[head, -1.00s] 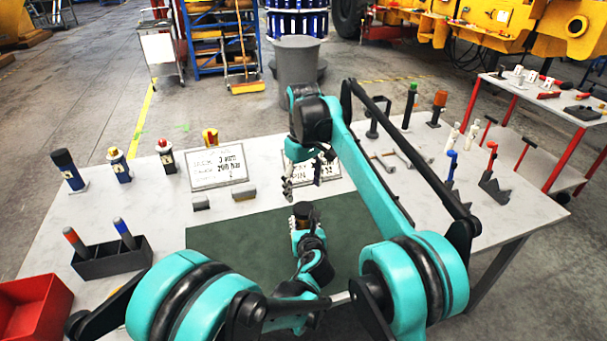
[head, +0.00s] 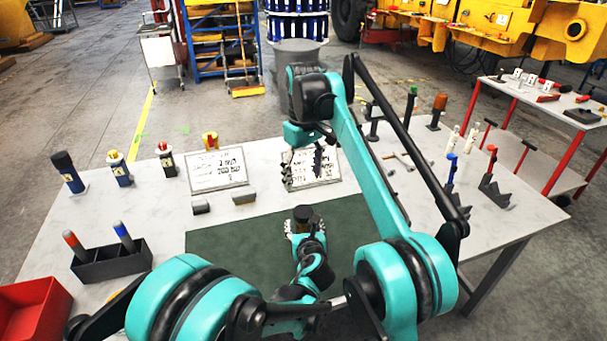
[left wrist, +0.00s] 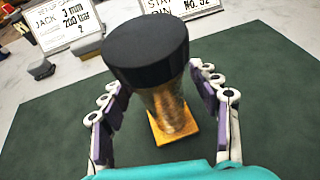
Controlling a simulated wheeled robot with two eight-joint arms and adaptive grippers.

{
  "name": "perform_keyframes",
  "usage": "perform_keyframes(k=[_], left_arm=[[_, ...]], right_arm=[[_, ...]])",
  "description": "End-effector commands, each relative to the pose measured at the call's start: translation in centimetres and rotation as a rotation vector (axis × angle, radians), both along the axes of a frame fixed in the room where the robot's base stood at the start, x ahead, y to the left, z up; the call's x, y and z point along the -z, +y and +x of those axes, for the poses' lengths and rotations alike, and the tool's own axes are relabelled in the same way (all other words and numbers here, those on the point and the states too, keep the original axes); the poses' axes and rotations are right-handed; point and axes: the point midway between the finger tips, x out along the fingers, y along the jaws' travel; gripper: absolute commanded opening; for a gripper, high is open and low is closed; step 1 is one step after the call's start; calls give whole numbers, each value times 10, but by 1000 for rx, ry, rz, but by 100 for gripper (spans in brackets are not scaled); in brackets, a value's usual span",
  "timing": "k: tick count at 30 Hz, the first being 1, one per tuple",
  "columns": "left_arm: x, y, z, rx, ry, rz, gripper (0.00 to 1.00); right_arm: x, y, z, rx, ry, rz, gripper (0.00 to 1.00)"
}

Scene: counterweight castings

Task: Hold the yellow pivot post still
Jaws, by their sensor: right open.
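The yellow pivot post (left wrist: 172,112) stands upright on the green mat, with a wide black cap and a small square yellow base. In the head view its cap (head: 303,213) shows, and its body is mostly hidden by my left gripper (head: 305,228). In the left wrist view my left gripper (left wrist: 158,84) has a finger on each side of the post. Green mat shows between the left finger and the post's body; contact near the cap is unclear. My right gripper (head: 302,171) is open and empty, above the back of the mat by a sign plate.
Two sign plates (head: 218,172) and small grey blocks (head: 243,195) stand behind the green mat (head: 225,250). A black holder (head: 110,264) and red bin (head: 30,310) are at left. Several posts and tools line the back and right. The mat's left part is clear.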

Motion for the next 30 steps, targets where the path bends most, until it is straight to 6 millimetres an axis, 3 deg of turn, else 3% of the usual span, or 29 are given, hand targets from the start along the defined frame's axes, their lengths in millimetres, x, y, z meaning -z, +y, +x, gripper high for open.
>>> perform_keyframes(k=[8,21,30], left_arm=[[-7,-3,-17,3,0,0,61],[-40,-13,-96,3,0,1,61],[-46,-14,-110,0,0,0,61]], right_arm=[[0,0,0,0,0,0,74],[0,0,0,0,0,0,74],[0,0,0,0,0,0,74]])
